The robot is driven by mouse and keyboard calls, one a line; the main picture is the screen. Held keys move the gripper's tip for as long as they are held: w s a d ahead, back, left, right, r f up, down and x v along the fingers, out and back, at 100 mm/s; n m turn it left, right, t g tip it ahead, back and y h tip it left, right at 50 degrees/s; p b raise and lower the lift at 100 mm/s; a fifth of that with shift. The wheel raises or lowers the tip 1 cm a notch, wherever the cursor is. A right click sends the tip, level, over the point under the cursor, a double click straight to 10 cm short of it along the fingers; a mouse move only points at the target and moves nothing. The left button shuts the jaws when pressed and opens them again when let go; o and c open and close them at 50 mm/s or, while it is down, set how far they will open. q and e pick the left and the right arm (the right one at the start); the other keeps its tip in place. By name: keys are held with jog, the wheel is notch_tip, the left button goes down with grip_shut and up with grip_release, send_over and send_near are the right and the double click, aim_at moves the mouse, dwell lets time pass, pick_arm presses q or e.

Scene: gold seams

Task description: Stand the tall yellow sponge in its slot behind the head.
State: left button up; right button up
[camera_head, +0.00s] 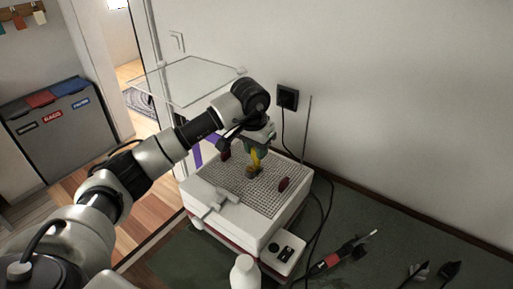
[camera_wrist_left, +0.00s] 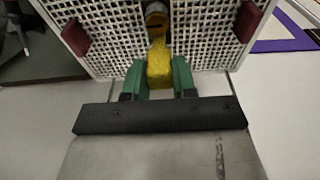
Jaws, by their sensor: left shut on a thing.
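The yellow sponge (camera_wrist_left: 159,65) is between the two green fingers of my left gripper (camera_wrist_left: 157,78), which is shut on it. In the head view the sponge (camera_head: 256,159) shows as a small yellow strip below my left gripper (camera_head: 259,147), over the white perforated bed. A brass-coloured round head (camera_wrist_left: 156,14) with a dark opening is just beyond the sponge's far end in the left wrist view. The sponge's tip overlaps it there; I cannot tell whether they touch. The slot cannot be made out. My right gripper is not in view.
The perforated bed (camera_head: 218,190) tops a white machine box. Dark red pieces (camera_head: 284,184) stand at its sides. A clear raised lid (camera_head: 185,80) is behind my arm. A white bottle (camera_head: 245,272), a red-black tool (camera_head: 333,260) and cables lie around the front and right.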

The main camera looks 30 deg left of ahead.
aim_at(256, 169)
pick_arm(q)
jog(key=shift+f+b, duration=1.85)
jog(key=shift+f, duration=0.55)
dwell(1.3)
jog(key=o, duration=1)
jog(key=shift+c, duration=0.2)
jog(key=shift+r+p, duration=2)
jog(key=shift+r, duration=1.55)
jog(key=shift+f, duration=0.1)
